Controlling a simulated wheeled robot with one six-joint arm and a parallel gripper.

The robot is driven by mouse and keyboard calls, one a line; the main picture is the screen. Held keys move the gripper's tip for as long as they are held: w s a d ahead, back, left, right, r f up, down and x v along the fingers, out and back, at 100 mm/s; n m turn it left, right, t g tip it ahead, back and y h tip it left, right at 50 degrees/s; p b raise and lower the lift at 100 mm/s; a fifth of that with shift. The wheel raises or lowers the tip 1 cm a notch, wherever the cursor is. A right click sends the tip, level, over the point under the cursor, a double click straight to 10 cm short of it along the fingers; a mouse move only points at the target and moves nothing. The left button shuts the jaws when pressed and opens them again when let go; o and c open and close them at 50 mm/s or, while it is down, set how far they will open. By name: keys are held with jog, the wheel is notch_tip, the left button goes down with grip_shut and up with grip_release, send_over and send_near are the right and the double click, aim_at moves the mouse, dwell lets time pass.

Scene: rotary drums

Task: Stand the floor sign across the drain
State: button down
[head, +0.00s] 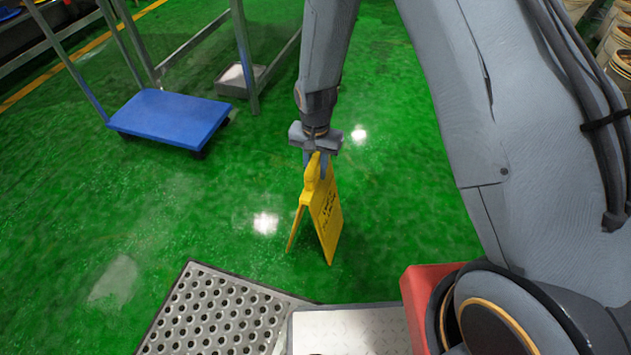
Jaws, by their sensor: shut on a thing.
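The yellow floor sign (327,216) is an A-frame with dark lettering, upright with its legs apart. My gripper (318,163) is above it and shut on its top. I cannot tell whether the sign's feet touch the green floor. The perforated metal drain cover (215,315) lies at the bottom of the head view, to the left of and nearer than the sign. The sign is apart from the drain in the picture. The drain's right side is partly hidden behind my own base.
A blue platform cart (170,117) stands at the upper left, beside a metal frame (243,55) with a grey tray (240,79) near its leg. The green floor (190,215) between cart and drain is clear.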

jog(key=shift+f+b, duration=0.3)
jog(key=shift+f, duration=1.75)
jog(key=c, duration=1.5)
grip_release()
jog(key=shift+o, duration=0.2)
